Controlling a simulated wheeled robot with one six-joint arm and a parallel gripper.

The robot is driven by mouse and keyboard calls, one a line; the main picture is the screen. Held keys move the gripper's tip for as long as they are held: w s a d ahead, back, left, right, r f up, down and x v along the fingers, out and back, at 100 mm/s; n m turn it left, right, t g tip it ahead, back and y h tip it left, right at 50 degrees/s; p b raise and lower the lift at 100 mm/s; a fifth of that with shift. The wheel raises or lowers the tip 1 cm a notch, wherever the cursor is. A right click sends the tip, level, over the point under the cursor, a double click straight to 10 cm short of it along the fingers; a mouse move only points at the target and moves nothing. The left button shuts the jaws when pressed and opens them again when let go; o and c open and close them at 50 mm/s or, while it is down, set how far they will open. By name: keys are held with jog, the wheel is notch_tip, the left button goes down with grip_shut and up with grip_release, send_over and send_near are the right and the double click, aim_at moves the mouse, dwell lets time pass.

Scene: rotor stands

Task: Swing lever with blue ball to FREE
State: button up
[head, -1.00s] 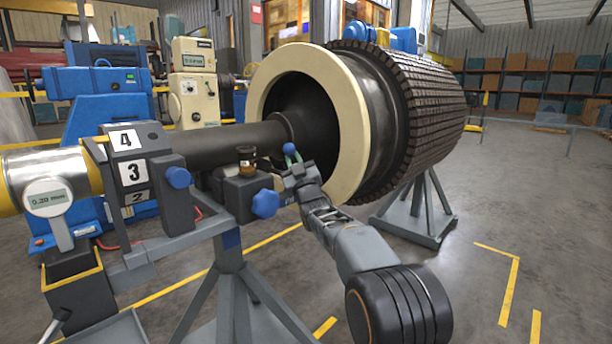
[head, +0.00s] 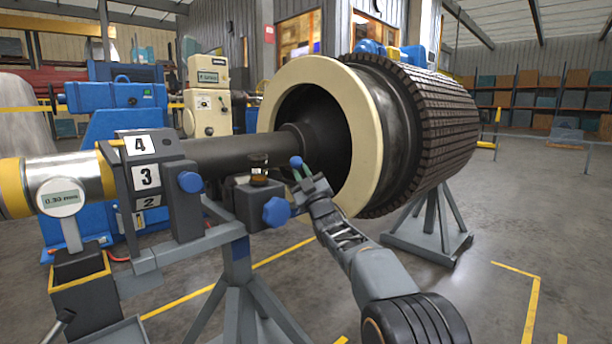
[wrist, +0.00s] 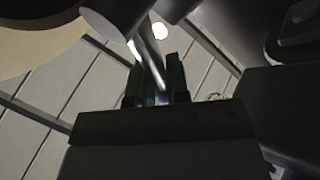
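The small blue ball (head: 296,161) shows at the fingertips of my gripper (head: 302,174), in front of the dark opening of the cream ring. In the wrist view, a thin grey rod (wrist: 150,62) runs down between the two dark green fingers of my gripper (wrist: 157,88). A bit of blue (wrist: 162,98) shows at its lower end, between the fingers. I cannot tell whether the fingers press on it or only stand around it. No FREE mark is readable in these views.
A larger blue knob (head: 276,211) and another blue knob (head: 190,182) sit on the stand left of my gripper. The dark shaft (head: 235,153) runs into the cream ring (head: 366,140) of the rotor. A numbered block (head: 147,177) and a digital gauge (head: 61,198) are farther left. Floor at right is open.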

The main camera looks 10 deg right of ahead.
jog(key=o, duration=0.5)
jog(key=shift+s+a+r+y, duration=0.3)
jog(key=shift+a+r, duration=0.05)
jog(key=shift+c, duration=0.2)
jog(key=shift+s+r, duration=0.15)
jog(key=shift+d+f, duration=0.2)
jog(key=shift+f, duration=0.05)
jog(key=shift+f, duration=0.15)
jog(key=v, duration=1.3)
jog(key=shift+s, duration=0.25)
jog(key=shift+d+p, duration=0.1)
jog(key=shift+p, duration=0.2)
